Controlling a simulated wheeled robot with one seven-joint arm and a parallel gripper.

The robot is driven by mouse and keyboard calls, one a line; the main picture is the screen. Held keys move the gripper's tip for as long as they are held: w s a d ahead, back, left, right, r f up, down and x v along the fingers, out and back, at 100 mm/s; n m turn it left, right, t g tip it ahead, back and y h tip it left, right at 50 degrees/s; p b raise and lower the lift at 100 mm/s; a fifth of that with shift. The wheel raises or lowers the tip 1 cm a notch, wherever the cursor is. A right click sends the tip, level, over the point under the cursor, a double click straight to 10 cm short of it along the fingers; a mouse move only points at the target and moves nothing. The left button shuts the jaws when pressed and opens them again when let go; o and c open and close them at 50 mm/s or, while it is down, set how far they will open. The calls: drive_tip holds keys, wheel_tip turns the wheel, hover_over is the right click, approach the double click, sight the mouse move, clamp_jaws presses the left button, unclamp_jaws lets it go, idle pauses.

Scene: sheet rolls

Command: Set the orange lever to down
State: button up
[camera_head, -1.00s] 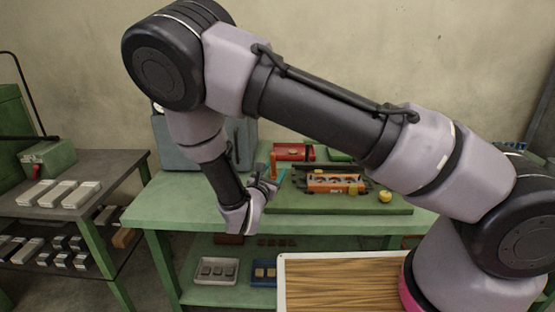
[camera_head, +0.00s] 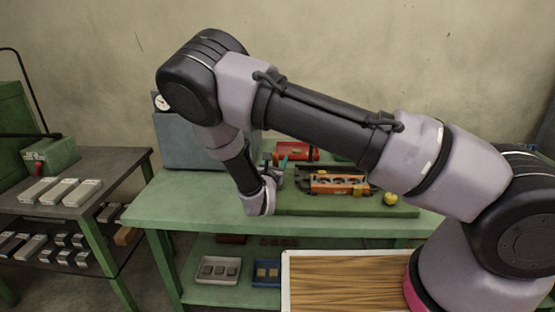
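An upright orange piece (camera_head: 275,158), which looks like the orange lever, stands at the back of the green table, left of the red box. It is small and partly covered by my gripper, so its exact position is hard to tell. My gripper (camera_head: 271,168) is at the left end of the green board, with its fingers pointing up and away, right beside the orange piece. I cannot tell whether it touches the piece or whether the fingers are open or shut. A teal piece (camera_head: 284,162) shows just right of the fingers.
An orange fixture (camera_head: 340,185) and a yellow knob (camera_head: 390,198) are on the green board (camera_head: 340,206). A red box (camera_head: 303,152) stands behind. A grey box with a dial (camera_head: 180,142) stands at the back left. The green table's left front (camera_head: 190,200) is clear.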

drive_tip(key=shift+w, duration=0.35)
clamp_jaws()
idle(1.2)
